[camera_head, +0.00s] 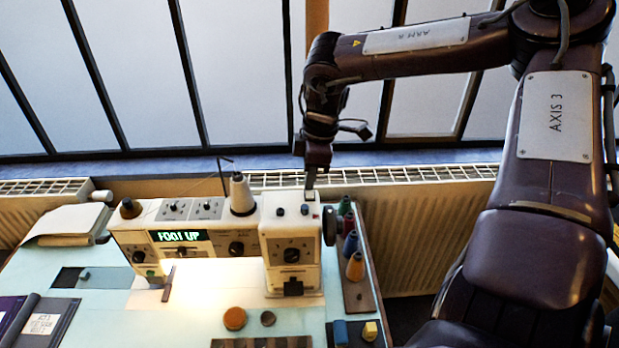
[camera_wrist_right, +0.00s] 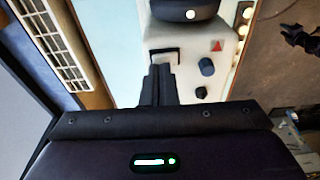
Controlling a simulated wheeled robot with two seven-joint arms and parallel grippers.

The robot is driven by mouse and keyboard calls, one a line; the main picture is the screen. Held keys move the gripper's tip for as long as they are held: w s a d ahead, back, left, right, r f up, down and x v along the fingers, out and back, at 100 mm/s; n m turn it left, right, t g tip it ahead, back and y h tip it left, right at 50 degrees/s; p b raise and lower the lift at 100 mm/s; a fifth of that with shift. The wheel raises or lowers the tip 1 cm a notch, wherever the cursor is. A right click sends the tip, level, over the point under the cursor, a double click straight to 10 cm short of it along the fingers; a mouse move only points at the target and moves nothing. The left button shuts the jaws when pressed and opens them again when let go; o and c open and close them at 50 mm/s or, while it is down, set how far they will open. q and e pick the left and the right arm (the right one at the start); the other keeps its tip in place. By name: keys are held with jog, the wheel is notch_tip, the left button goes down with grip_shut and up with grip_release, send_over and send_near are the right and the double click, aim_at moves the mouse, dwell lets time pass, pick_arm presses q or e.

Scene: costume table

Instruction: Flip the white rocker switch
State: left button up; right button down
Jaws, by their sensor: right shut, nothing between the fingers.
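The white rocker switch (camera_wrist_right: 166,55), a pale rocker in a dark frame, sits on the cream top of the sewing machine (camera_head: 245,228) at its right end. My right gripper (camera_head: 311,184) points down just above that end in the head view. In the right wrist view its fingers (camera_wrist_right: 159,80) are together and empty, with their tips close to the rocker's near edge. I cannot tell whether they touch it. The switch is small in the head view, and which side is pressed is unclear. My left gripper does not show in the head view.
Two dark knobs (camera_wrist_right: 206,67) and a red triangle mark (camera_wrist_right: 217,45) are beside the switch. The dark handwheel (camera_head: 329,225) is at the machine's right end, near several thread spools (camera_head: 355,266). A white thread cone (camera_head: 242,195) stands left. A radiator (camera_head: 415,230) is behind.

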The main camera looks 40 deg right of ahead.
jog(key=shift+s+f+b, duration=0.1)
jog(key=shift+f+b, duration=0.35)
jog(key=shift+f, duration=0.1)
jog(key=shift+r, duration=0.2)
jog(key=shift+r+p, duration=2.3)
jog(key=shift+r, duration=1.1)
